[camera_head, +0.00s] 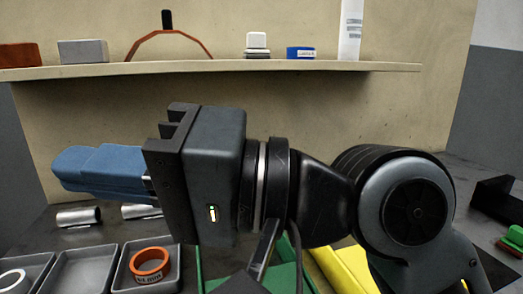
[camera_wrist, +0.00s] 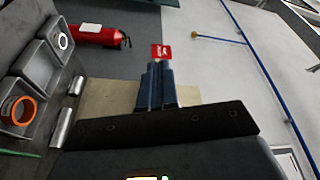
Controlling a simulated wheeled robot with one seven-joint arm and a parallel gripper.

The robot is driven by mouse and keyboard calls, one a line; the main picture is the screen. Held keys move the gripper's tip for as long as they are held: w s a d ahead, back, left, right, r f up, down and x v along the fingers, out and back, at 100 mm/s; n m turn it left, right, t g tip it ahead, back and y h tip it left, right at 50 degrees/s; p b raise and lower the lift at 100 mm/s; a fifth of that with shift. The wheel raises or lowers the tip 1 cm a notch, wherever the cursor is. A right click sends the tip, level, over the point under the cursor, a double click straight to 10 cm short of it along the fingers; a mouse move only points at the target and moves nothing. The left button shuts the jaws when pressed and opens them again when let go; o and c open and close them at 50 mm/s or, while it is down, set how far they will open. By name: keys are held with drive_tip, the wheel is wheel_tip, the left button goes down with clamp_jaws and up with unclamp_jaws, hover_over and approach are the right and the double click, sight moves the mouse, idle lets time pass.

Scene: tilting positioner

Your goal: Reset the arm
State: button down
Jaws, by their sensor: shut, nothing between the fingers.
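My gripper (camera_head: 70,170) is raised in front of the shelf in the head view, with its blue fingers pointing left. In the wrist view my gripper (camera_wrist: 158,68) shows its blue fingers close together, with nothing between them. My dark arm reaches across the lower right of the head view and hides part of the bench behind it. The fingers are apart from the shelf and the trays.
Grey trays (camera_head: 83,270) on the bench hold an orange ring (camera_head: 149,262) and a white ring (camera_head: 12,280). Metal cylinders (camera_head: 78,217) lie behind them. A shelf (camera_head: 230,67) with several items spans the back.

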drive_tip(key=w+d+f+m+t+h, duration=0.3)
drive_tip(key=d+f+m+t, duration=0.3)
drive_tip(key=f+t, duration=0.15)
drive_tip(key=w+d+f+m+t+h, duration=0.25)
drive_tip(key=d+f+m+t, duration=0.3)
drive_tip(key=t, duration=0.35)
drive_tip(key=s+d+f+h, duration=0.2)
drive_tip(key=d+f+h, duration=0.1)
drive_tip(key=f, duration=0.1)
drive_tip(key=s+d+f+m+h, duration=0.1)
drive_tip(key=s+d+f+h, duration=0.1)
drive_tip(key=s+d+f, duration=0.1)
drive_tip(key=s+d+f+t+h+b, duration=0.1)
drive_tip(key=s+d+f+h, duration=0.1)
drive_tip(key=f, duration=0.4)
drive_tip(key=shift+s+d+h, duration=0.2)
drive_tip(key=shift+d+h, duration=0.25)
drive_tip(key=shift+h, duration=0.4)
drive_tip(key=s+d+f+n+g+h, duration=0.1)
drive_tip(key=s+d+f+n, duration=0.1)
drive_tip(key=s, duration=0.5)
drive_tip(key=s+d+f+n+g+h, duration=0.1)
drive_tip(key=s+d+f+n+h, duration=0.1)
drive_tip(key=s+d+n, duration=0.2)
drive_tip(key=s+d+f+n+g+h, duration=0.1)
drive_tip(key=s+d+f+n, duration=0.1)
drive_tip(key=s+d, duration=0.5)
drive_tip(key=shift+s+f+n+h, duration=0.4)
drive_tip(key=shift+s+n, duration=0.05)
drive_tip(key=shift+s, duration=1.75)
